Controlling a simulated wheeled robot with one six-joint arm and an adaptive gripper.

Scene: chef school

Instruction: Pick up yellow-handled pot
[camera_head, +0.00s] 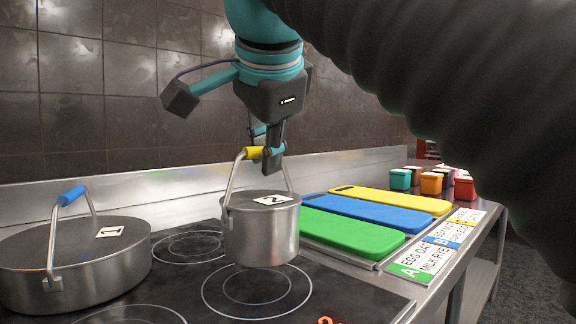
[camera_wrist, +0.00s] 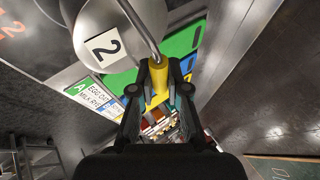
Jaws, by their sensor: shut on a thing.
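The yellow-handled pot (camera_head: 262,235) is a steel pot with a lid marked 2 and a raised bail handle with a yellow grip (camera_head: 252,153). My gripper (camera_head: 270,155) is shut on the yellow grip from above. The pot looks upright, over the black cooktop (camera_head: 190,290); whether its base touches the surface I cannot tell for sure. In the wrist view the yellow grip (camera_wrist: 159,76) lies between my two fingers, and part of the pot's lid (camera_wrist: 100,22) with its 2 label shows at the upper left.
A wide steel pot with a blue handle (camera_head: 75,265) stands at left. Green (camera_head: 350,232), blue (camera_head: 370,212) and yellow (camera_head: 400,199) cutting boards lie right of the held pot. Small coloured containers (camera_head: 431,183) and a label chart (camera_head: 437,250) are farther right. A tiled wall stands behind.

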